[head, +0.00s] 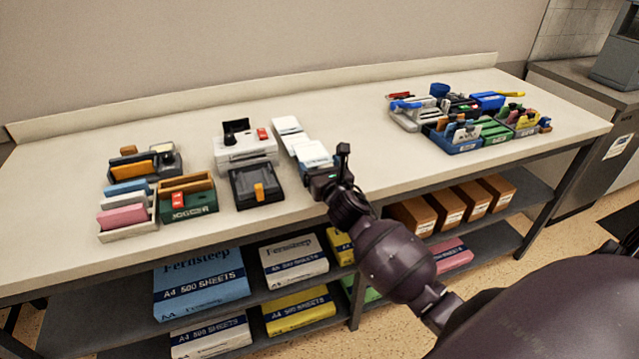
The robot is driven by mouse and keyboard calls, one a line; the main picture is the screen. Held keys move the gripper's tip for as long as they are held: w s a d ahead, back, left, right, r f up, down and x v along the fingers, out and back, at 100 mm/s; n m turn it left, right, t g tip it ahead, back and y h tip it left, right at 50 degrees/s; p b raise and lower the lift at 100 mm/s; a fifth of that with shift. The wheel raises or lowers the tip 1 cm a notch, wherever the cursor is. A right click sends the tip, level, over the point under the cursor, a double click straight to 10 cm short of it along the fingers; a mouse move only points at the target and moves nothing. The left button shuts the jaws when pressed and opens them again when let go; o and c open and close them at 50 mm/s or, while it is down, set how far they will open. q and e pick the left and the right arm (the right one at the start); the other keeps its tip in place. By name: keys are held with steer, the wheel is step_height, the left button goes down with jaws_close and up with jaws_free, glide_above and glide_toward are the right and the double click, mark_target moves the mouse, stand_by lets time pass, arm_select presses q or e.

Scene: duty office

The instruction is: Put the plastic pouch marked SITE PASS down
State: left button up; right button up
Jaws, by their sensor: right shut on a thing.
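My right gripper (322,172) is low over the front part of the long table, right of the black tray, and is shut. A flat white and pale blue piece (313,154) shows right at its fingertips and looks to be the plastic pouch in its grip. I cannot read SITE PASS on it at this size. The fingers hide its near edge, and I cannot tell whether it touches the table. My left gripper is not in view.
White flat pieces (287,125) lie just behind the gripper. A black tray (256,186), a white device (245,148) and a green box (188,200) stand left. Several filled trays (455,148) stand right. The tabletop (365,150) between is clear.

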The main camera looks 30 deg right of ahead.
steer(key=shift+f+b, duration=0.4)
steer(key=shift+f, duration=1.7)
steer(key=shift+f, duration=0.2)
steer(key=o, duration=0.7)
